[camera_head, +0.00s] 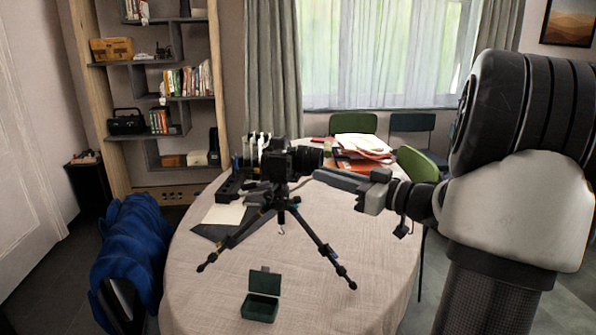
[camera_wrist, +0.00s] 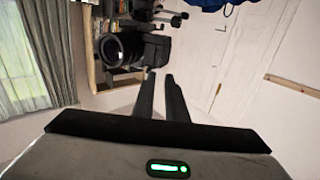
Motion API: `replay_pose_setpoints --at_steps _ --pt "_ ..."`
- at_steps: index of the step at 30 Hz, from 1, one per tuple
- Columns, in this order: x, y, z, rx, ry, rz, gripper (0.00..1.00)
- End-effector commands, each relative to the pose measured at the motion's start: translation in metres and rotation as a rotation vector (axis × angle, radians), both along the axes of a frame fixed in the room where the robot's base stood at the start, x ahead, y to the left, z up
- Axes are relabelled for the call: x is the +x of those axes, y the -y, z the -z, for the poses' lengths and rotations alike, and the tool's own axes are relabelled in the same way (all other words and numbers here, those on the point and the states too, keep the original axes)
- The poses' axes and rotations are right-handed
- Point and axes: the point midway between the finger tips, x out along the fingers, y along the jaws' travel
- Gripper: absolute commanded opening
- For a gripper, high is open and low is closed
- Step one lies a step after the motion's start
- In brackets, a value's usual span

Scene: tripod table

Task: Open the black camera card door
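The black camera (camera_head: 279,163) sits on a small black tripod (camera_head: 282,206) on the table. Its lens points right in the head view. I cannot make out the card door in either view. My gripper (camera_head: 318,175) reaches in from the right, its fingertips near the lens and a little below it in the head view. In the wrist view my gripper (camera_wrist: 161,74) shows two fingers with a narrow empty gap between them.
The round table (camera_head: 340,225) has a cloth. An open green box (camera_head: 261,307) stands at its front. Papers and folders (camera_head: 360,152) lie at the back right, a dark folder (camera_head: 215,228) at left. A chair with a blue cover (camera_head: 130,250) stands left. The right front of the table is clear.

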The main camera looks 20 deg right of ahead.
Motion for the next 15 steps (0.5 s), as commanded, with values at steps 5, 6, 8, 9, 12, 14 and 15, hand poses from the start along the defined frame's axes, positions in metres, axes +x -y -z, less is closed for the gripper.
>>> replay_pose_setpoints --at_steps 5,6,8,9,12,14,15 --pt "0.035 -0.019 0.002 0.000 0.001 -0.004 0.12" --pt "0.043 -0.023 0.002 -0.001 0.000 -0.003 0.12" --pt "0.052 -0.027 0.002 0.000 0.000 -0.002 0.12" --pt "0.058 -0.031 0.002 0.000 0.001 -0.002 0.12" --pt "0.069 -0.036 0.001 0.000 0.000 -0.002 0.12" --pt "0.074 -0.038 0.001 0.000 0.000 0.000 0.12" --pt "0.076 -0.039 0.001 0.000 0.000 0.000 0.12"
